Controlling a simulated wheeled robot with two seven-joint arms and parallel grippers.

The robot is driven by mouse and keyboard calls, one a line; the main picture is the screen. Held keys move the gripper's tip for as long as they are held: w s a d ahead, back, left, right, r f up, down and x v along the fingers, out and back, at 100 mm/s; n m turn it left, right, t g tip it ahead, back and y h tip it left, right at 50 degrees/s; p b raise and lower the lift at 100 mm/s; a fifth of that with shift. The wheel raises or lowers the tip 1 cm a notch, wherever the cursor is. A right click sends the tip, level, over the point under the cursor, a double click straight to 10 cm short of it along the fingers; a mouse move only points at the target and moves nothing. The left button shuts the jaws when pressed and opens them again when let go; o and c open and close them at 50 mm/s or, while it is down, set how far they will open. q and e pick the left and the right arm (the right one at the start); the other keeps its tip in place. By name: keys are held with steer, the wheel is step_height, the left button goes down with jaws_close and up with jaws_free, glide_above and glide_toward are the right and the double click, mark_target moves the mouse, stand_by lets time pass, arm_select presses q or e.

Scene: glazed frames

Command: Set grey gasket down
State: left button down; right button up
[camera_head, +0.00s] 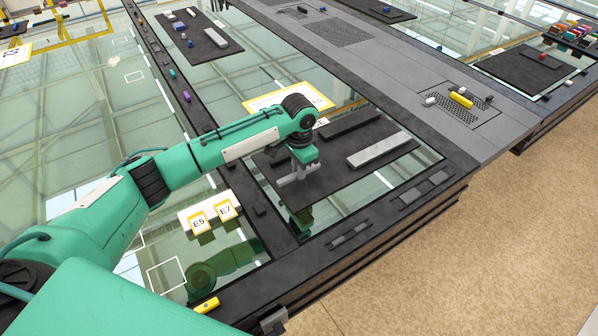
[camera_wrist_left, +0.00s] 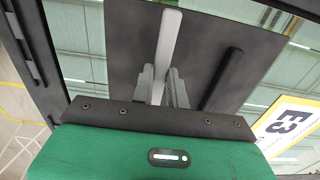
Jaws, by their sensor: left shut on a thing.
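My left gripper (camera_head: 294,176) reaches down over the near-left part of a dark mat (camera_head: 330,180). In the left wrist view its two grey fingers (camera_wrist_left: 163,88) stand a little apart, shut on the grey gasket (camera_wrist_left: 159,80). The gasket is mostly hidden by the fingers. I cannot tell whether it touches the mat. A light grey bar lies on the mat to the right of the gripper (camera_head: 380,149); I cannot tell how much of the pale strip in the wrist view is this bar. My right gripper is out of view.
A dark bar (camera_head: 348,123) lies on the mat beyond the light one. Dark frame rails border the glass. The mat's front right is bare.

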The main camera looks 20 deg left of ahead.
arm_select(q)
step_height(320, 180, down, 3)
steer(key=shift+r, duration=0.2)
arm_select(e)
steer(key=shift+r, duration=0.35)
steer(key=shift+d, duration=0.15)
arm_select(q)
steer(key=shift+f, duration=0.15)
steer(key=c, duration=1.4)
jaws_free()
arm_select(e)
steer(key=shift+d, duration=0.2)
